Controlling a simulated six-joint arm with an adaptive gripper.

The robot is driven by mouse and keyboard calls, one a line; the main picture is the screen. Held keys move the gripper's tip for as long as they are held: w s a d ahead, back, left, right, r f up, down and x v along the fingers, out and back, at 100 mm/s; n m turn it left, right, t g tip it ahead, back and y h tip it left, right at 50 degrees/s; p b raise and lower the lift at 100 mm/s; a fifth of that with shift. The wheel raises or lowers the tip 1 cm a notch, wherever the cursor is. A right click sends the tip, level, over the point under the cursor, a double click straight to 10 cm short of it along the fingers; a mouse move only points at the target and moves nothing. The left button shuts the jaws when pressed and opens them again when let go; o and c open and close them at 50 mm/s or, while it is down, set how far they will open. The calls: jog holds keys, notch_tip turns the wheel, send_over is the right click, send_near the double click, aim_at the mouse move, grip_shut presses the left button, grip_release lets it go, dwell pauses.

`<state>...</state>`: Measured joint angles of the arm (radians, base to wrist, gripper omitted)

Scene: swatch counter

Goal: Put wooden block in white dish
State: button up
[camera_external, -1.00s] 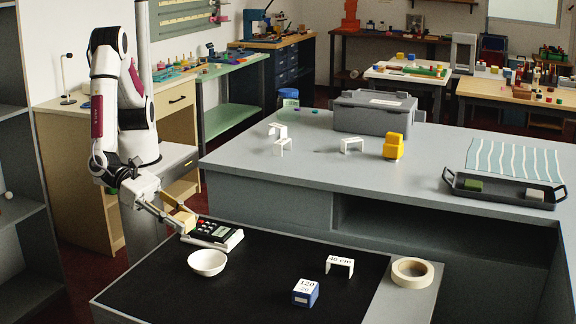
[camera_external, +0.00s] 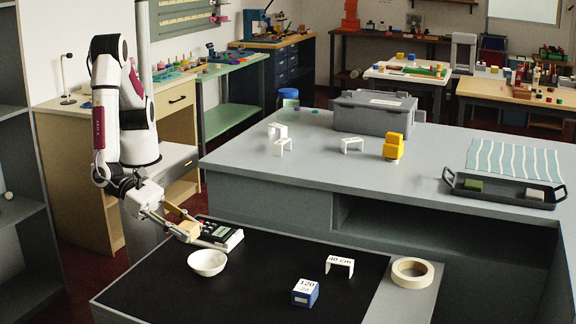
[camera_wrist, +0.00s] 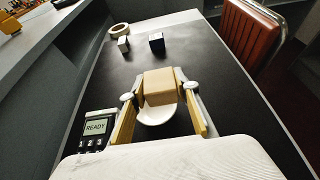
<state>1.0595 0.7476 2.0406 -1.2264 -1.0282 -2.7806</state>
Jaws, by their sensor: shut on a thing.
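The wooden block (camera_wrist: 159,85) is light tan and sits between the two fingers of my gripper (camera_wrist: 160,92) in the wrist view. My gripper (camera_external: 187,227) is shut on it. In the external view the block (camera_external: 176,211) is held above the left part of the black counter top, partly covered by the fingers. The white dish (camera_external: 207,263) stands on the black surface, in front and to the right of my gripper. In the wrist view the dish (camera_wrist: 157,117) shows below and behind the block, which hides part of it.
A card terminal (camera_external: 220,233) stands close beside my gripper; its screen (camera_wrist: 96,127) reads READY. A blue block (camera_external: 305,292), a white "40 cm" sign (camera_external: 340,265) and a tape roll (camera_external: 412,272) lie to the right. The black surface between dish and blue block is clear.

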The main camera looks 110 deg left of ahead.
aim_at(190, 262)
jog(key=shift+f, duration=1.25)
jog(key=shift+f, duration=1.9)
jog(key=shift+f, duration=0.55)
jog(key=o, duration=1)
jog(key=shift+o, duration=0.2)
jog(key=shift+r, duration=0.15)
jog(key=shift+r, duration=0.4)
jog(key=v, duration=1.2)
